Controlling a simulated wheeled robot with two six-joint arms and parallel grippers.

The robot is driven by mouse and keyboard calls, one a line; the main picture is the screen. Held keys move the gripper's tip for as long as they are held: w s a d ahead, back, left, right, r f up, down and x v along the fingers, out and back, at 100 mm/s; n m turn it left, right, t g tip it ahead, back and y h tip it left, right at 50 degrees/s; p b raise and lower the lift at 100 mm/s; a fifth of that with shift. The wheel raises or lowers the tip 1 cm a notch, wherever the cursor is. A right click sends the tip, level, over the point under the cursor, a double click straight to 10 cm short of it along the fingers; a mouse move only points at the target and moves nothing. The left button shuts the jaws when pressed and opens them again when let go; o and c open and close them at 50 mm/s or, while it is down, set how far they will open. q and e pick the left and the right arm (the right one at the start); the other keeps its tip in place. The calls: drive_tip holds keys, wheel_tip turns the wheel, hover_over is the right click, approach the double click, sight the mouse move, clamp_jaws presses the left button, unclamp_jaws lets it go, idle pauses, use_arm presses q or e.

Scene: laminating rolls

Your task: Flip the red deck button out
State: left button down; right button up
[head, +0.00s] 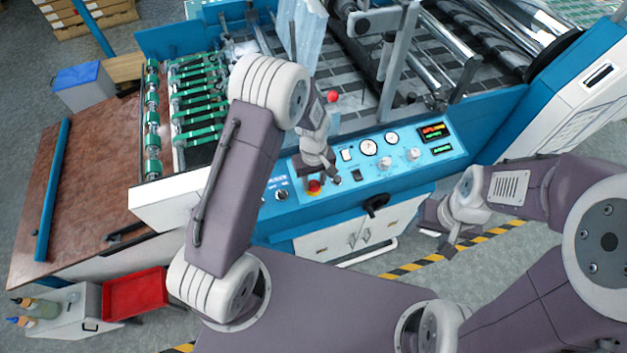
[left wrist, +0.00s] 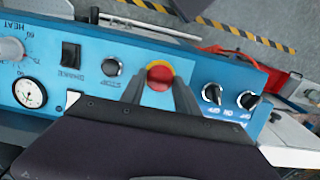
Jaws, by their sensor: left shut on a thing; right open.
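The red button (head: 315,187) sits in a yellow ring on the blue control panel (head: 350,178). It also shows in the left wrist view (left wrist: 160,74). My left gripper (head: 319,177) is down at the panel, with its two fingers on either side of the button, shut on it. In the left wrist view the fingers (left wrist: 160,92) flank the red cap, and the yellow ring shows around it. The exact finger contact is hard to see. My right gripper (head: 440,240) is open and empty, in front of the machine, away from the panel.
Beside the button are black knobs (left wrist: 212,93), a rocker switch (left wrist: 70,55) and a gauge (left wrist: 30,92). A red ball knob (head: 332,96) stands above the panel. A black handle (head: 375,204) sticks out below. A red tray (head: 135,294) lies at lower left.

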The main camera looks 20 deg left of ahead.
sight(314, 185)
use_arm(q)
drive_tip(key=shift+r, duration=0.1)
drive_tip(key=c, duration=0.9)
unclamp_jaws()
drive_tip(key=shift+s+r, duration=0.1)
drive_tip(key=shift+r, duration=0.25)
wheel_tip(314, 185, up, 8)
drive_tip(key=b, duration=0.2)
drive_tip(key=shift+r, duration=0.25)
